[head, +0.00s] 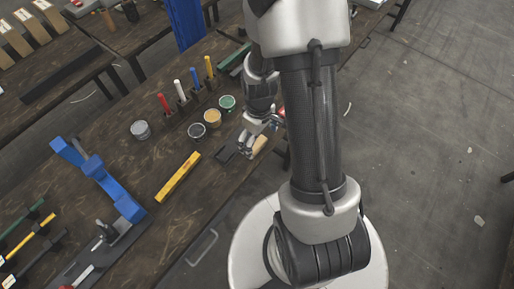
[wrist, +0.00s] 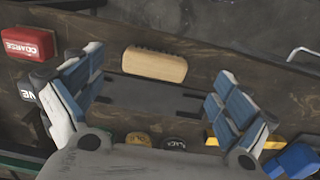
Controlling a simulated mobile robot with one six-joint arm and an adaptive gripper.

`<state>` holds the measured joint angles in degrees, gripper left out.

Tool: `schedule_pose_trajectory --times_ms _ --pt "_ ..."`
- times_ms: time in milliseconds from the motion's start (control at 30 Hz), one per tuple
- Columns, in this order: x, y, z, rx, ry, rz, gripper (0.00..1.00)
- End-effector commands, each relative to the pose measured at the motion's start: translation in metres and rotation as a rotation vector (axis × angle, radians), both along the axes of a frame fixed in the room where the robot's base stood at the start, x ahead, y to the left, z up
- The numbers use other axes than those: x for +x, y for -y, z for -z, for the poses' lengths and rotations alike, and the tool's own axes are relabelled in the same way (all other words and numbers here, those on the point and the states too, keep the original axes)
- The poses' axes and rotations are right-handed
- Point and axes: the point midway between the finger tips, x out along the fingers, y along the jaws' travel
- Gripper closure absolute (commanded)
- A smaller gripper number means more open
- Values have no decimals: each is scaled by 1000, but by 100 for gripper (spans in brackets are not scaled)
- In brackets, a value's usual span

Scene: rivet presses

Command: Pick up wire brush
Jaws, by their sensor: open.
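A tan wooden block with rounded ends, which looks like the back of the wire brush (wrist: 155,64), lies on the dark wooden bench. It also shows in the head view (head: 260,145), close to the bench edge. The brush is seen between and slightly beyond the fingertips, with no visible contact. In the head view my gripper (head: 256,132) hangs just above and beside the brush, partly hiding it.
A dark flat plate (wrist: 150,98) lies beside the brush. Several tins, including a yellow one (head: 212,117), stand nearby. A yellow bar (head: 178,177) and blue press frame (head: 104,182) are farther left.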

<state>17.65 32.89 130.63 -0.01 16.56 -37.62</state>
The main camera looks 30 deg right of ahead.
Motion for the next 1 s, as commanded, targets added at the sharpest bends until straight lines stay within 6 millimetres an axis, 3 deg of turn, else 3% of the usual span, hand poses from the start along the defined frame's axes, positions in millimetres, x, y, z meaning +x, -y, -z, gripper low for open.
schedule_pose_trajectory --times_ms 167,500,733,1000 --pt "1 1 9 -1 1 0 5" --pt "2 4 55 1 -1 0 5" --pt "3 4 55 0 2 0 5" --pt "3 4 54 -1 1 0 22"
